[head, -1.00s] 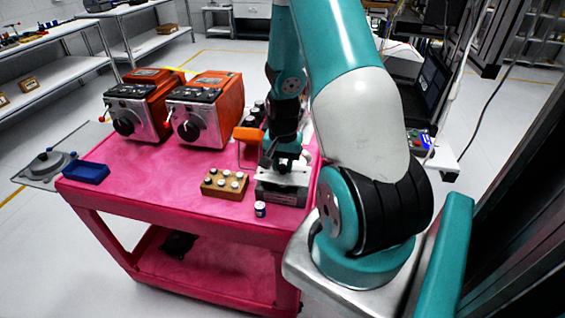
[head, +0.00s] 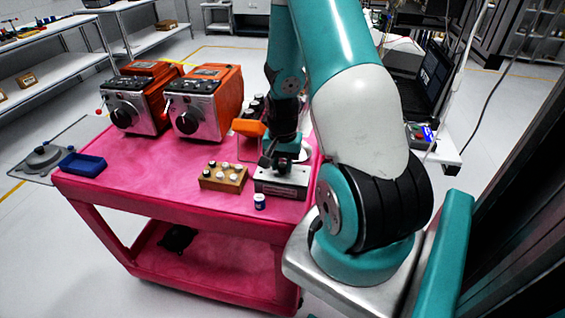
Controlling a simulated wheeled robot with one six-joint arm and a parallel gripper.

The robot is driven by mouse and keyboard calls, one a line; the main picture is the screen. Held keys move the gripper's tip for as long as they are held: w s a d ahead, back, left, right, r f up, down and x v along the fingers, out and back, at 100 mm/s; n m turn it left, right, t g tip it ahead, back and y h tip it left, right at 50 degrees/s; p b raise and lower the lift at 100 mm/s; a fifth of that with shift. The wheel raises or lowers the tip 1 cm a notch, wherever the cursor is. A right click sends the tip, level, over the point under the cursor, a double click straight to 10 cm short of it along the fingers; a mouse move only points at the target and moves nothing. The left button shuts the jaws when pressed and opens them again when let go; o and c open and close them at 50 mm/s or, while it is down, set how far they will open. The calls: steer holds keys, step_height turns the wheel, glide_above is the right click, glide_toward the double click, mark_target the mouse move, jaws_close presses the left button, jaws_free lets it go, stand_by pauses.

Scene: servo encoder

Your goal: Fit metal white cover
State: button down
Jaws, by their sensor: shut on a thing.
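My gripper (head: 275,161) points down just above a grey metal fixture (head: 280,188) near the right side of the pink cart top. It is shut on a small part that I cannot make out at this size. Whether that part touches the fixture is unclear. A wooden block (head: 224,184) holding several small white-topped pieces (head: 209,165) stands just left of the fixture. A small white and blue cylinder (head: 260,201) stands upright in front of the fixture. I cannot tell which piece is the metal white cover.
Two orange machines with silver fronts (head: 198,121) stand at the back of the pink cart (head: 150,180). A blue tray (head: 83,165) sits at its left edge. An orange-topped item (head: 249,127) stands behind the gripper. The cart's left middle is clear.

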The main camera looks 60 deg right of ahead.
steer(key=shift+f, duration=0.35)
stand_by(0.4)
steer(key=c, duration=0.8)
jaws_free()
steer(key=shift+c, duration=0.4)
steer(key=shift+r+p, duration=3.15)
steer(key=shift+r, duration=0.7)
steer(key=shift+f, duration=0.1)
